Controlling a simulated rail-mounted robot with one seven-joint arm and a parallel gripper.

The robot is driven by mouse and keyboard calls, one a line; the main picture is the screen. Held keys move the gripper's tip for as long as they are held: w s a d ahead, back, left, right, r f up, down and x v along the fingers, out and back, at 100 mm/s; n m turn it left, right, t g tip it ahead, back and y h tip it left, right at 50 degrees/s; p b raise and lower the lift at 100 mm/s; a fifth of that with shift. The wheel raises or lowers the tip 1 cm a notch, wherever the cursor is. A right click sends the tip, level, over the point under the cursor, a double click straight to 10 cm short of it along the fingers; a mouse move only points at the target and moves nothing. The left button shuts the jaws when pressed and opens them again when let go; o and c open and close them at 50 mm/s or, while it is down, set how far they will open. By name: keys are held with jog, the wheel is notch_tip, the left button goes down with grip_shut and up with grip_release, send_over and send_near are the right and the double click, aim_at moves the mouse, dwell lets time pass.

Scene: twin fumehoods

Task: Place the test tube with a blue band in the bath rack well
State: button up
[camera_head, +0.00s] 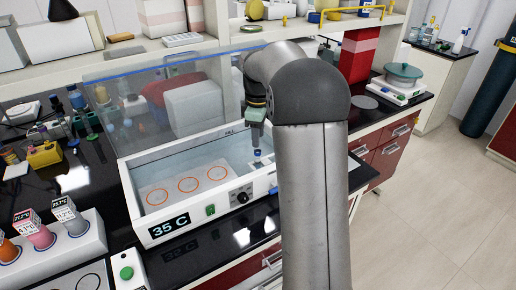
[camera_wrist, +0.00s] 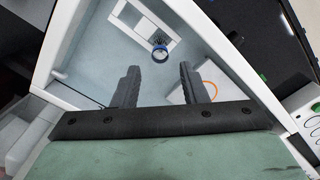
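The test tube with a blue band shows from above as a blue ring (camera_wrist: 160,52) in the wrist view, at the end of the white bath rack (camera_wrist: 146,20). It looks upright in a well there; its lower part is hidden. In the head view its blue top (camera_head: 257,153) shows inside the water bath (camera_head: 150,232), which reads 35 C. My gripper (camera_head: 256,138) points down just above it. In the wrist view my gripper (camera_wrist: 160,67) is open, its fingers apart with nothing held between them; the tube lies just beyond the fingertips.
A plate with orange rings (camera_head: 189,184) lies in the bath, left of the tube. A clear panel (camera_head: 150,110) stands behind the bath. Labelled orange, pink and grey containers (camera_head: 38,235) stand in a white block at left. A hotplate with a pot (camera_head: 402,80) is at right.

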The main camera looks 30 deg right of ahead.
notch_tip(320, 180, up, 6)
jog(key=s+a+f+m, duration=0.2)
jog(key=s+a+m, duration=0.3)
jog(key=s+a, duration=0.8)
jog(key=s+a+f+m, duration=0.1)
jog(key=s+f, duration=0.3)
jog(key=s, duration=0.4)
jog(key=s+a+f+m, duration=0.2)
jog(key=s+f+m, duration=0.2)
jog(key=s, duration=0.5)
jog(key=shift+s+f+t, duration=0.15)
jog(key=shift+s+t, duration=0.05)
jog(key=shift+t, duration=0.2)
